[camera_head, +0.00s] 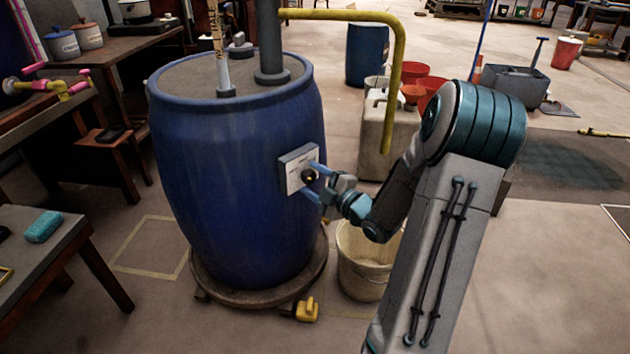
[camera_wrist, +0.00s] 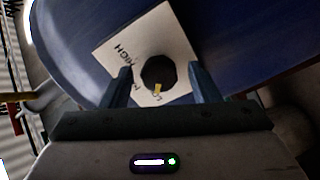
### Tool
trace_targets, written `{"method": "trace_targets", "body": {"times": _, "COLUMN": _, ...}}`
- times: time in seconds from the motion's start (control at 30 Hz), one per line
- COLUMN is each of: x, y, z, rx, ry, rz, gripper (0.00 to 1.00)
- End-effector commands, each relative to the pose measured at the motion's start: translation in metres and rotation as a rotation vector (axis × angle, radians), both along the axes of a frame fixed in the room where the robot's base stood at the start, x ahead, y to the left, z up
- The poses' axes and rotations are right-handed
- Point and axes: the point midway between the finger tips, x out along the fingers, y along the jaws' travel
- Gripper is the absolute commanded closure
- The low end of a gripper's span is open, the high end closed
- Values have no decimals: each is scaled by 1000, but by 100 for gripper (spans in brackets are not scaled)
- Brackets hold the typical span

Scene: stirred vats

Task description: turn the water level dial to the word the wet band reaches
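The water level dial (camera_wrist: 158,74) is a dark round knob on a white plate (camera_wrist: 165,28) fixed to the side of a blue vat (camera_head: 235,170). Its yellow pointer faces the word starting "LO" in the wrist view. "HIGH" reads at the plate's upper left; a word starting with M is mostly hidden between them. My gripper (camera_wrist: 161,72) is open, one finger on each side of the dial, with visible gaps. In the head view my gripper (camera_head: 318,182) is at the plate. A pale stick with dark markings (camera_head: 218,50) stands in the vat top; I cannot make out a wet band.
The vat stands on a round wooden dolly (camera_head: 262,297) with yellow casters. A cream bucket (camera_head: 365,262) is below my arm. A yellow pipe (camera_head: 400,60) bends down right of the vat. A bench (camera_head: 35,255) stands at the left.

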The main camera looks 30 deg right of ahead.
Motion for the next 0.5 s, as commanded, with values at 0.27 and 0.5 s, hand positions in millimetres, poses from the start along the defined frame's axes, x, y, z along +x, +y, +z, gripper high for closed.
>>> {"method": "trace_targets", "body": {"times": 0.27, "x": -10, "y": -5, "z": 2, "rx": -1, "ry": 1, "rz": -3, "gripper": 45}}
{"method": "trace_targets", "body": {"times": 0.5, "x": -58, "y": -20, "z": 4, "rx": 3, "ry": 1, "rz": -5, "gripper": 45}}
